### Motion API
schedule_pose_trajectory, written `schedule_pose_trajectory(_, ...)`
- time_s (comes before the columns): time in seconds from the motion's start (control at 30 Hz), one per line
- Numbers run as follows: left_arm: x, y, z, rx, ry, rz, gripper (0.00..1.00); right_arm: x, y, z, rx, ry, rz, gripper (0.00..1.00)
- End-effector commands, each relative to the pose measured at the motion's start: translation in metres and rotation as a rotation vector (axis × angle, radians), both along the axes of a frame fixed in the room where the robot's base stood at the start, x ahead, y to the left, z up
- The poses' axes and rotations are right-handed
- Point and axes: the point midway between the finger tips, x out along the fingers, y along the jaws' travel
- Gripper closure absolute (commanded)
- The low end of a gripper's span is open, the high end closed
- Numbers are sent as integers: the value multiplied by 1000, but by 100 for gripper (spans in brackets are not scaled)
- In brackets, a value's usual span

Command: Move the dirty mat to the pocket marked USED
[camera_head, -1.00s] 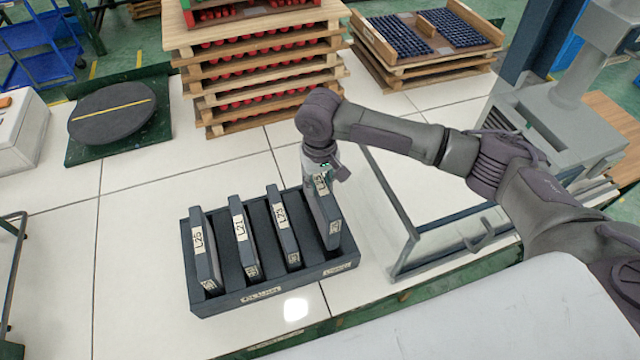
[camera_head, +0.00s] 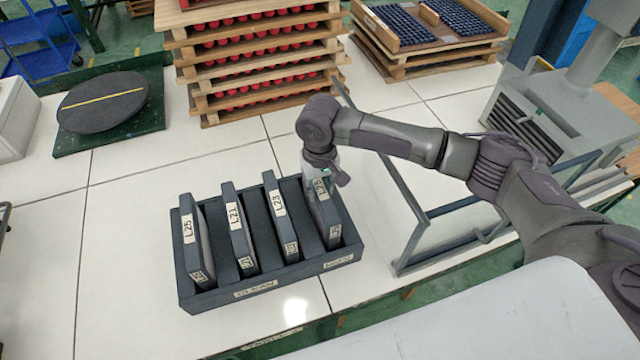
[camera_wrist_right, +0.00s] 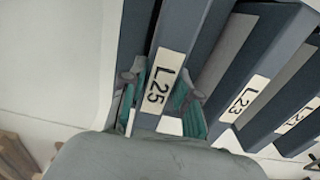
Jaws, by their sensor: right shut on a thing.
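My right gripper (camera_head: 320,182) is shut on the top of a dark slab-like mat (camera_head: 326,212) with a white label. A tag on the rack's front below that pocket seems to read USED (camera_head: 339,261); another reads CLEAN (camera_head: 255,289). I cannot make out dirt on the mat. My left gripper is not in view.
Three more mats stand in the rack: a left one (camera_head: 196,243), L21 (camera_head: 238,229) and L23 (camera_head: 280,218). A metal frame (camera_head: 410,240) stands close right of the rack. A round turntable (camera_head: 104,102) and stacked wooden trays (camera_head: 255,65) are behind.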

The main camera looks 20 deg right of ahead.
Motion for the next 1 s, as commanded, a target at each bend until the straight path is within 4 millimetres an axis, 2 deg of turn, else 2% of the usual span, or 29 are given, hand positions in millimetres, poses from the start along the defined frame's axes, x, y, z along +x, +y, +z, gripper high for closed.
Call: schedule_pose_trajectory(1.0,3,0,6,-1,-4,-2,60,0,0,-11,0,0,-1,94)
